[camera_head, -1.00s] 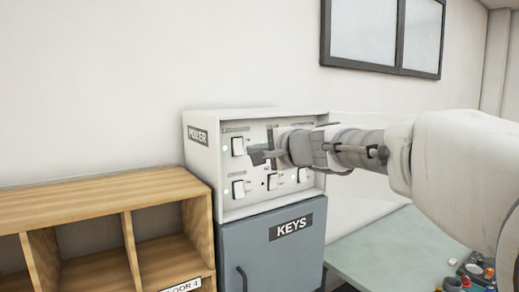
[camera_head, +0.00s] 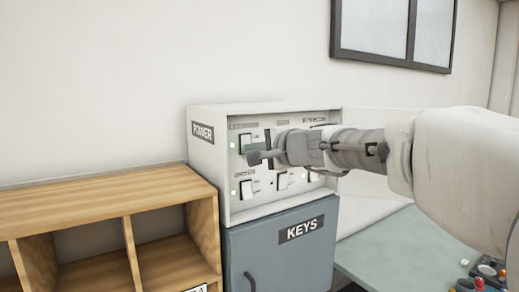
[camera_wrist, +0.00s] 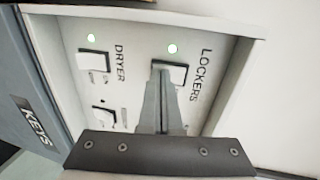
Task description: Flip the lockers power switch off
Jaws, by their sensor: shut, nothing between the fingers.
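The white power box (camera_head: 208,160) labelled POWER stands on the blue-grey KEYS cabinet. My gripper (camera_head: 255,158) is shut and empty, in front of the box's upper left switch. In the wrist view the LOCKERS switch (camera_wrist: 172,74) is a white rocker with a lit green light (camera_wrist: 172,48) beside it. The closed fingertips (camera_wrist: 162,72) overlap the switch's edge; I cannot tell whether they touch it. In the head view the lockers switch (camera_head: 246,138) is partly hidden by my gripper.
The DRYER switch (camera_wrist: 93,62), its green light lit, is close beside the lockers switch. Another switch (camera_wrist: 103,118) is near it. The KEYS cabinet (camera_head: 270,255) is below. A wooden shelf (camera_head: 100,203) stands to the left, a table (camera_head: 385,250) to the right.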

